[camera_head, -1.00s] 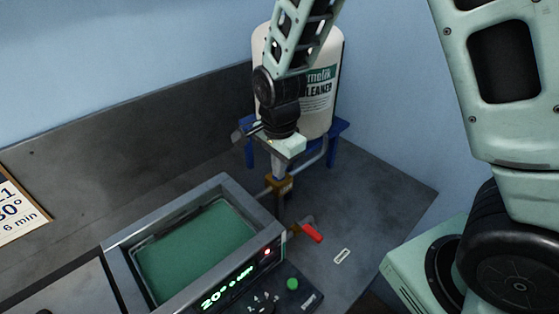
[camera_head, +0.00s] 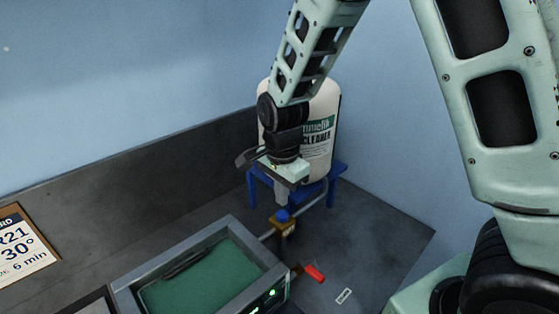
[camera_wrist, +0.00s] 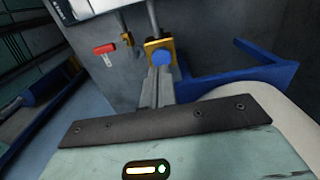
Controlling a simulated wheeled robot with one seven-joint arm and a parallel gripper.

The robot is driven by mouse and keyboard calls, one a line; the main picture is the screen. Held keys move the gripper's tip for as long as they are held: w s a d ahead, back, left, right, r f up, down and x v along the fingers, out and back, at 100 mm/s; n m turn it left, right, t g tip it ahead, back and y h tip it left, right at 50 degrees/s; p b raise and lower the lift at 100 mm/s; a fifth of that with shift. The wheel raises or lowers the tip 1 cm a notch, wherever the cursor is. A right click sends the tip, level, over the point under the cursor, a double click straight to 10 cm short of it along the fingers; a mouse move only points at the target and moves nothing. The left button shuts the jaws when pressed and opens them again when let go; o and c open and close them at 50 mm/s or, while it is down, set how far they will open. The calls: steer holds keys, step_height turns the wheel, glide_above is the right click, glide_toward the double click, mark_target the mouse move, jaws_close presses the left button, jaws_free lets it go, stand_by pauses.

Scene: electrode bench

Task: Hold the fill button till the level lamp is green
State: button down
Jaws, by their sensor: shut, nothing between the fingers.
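The fill button (camera_head: 282,215) is a blue cap on a brass valve block (camera_head: 282,228) on the pipe between the bath and the cleaner drum. It also shows in the wrist view (camera_wrist: 163,58). My gripper (camera_head: 281,198) is shut and empty, pointing down just above the button, with what looks like a small gap. In the wrist view its fingers (camera_wrist: 157,88) end near the button. The level lamp (camera_head: 272,293) on the bath's front panel is lit green. The bath (camera_head: 205,275) holds green liquid.
The white cleaner drum (camera_head: 322,130) stands on a blue stand (camera_head: 338,172) behind my gripper. A red lever (camera_head: 314,273) sticks out right of the bath. A card (camera_head: 22,250) lies at left. The bench right of the lever is mostly clear.

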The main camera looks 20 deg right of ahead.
mark_target(282, 214)
step_height(282, 214, up, 8)
steer(key=b, duration=0.1)
steer(key=shift+d+r+b, duration=0.15)
steer(key=shift+r+b, duration=0.05)
steer(key=shift+b, duration=0.15)
steer(key=shift+w, duration=0.15)
stand_by(0.9)
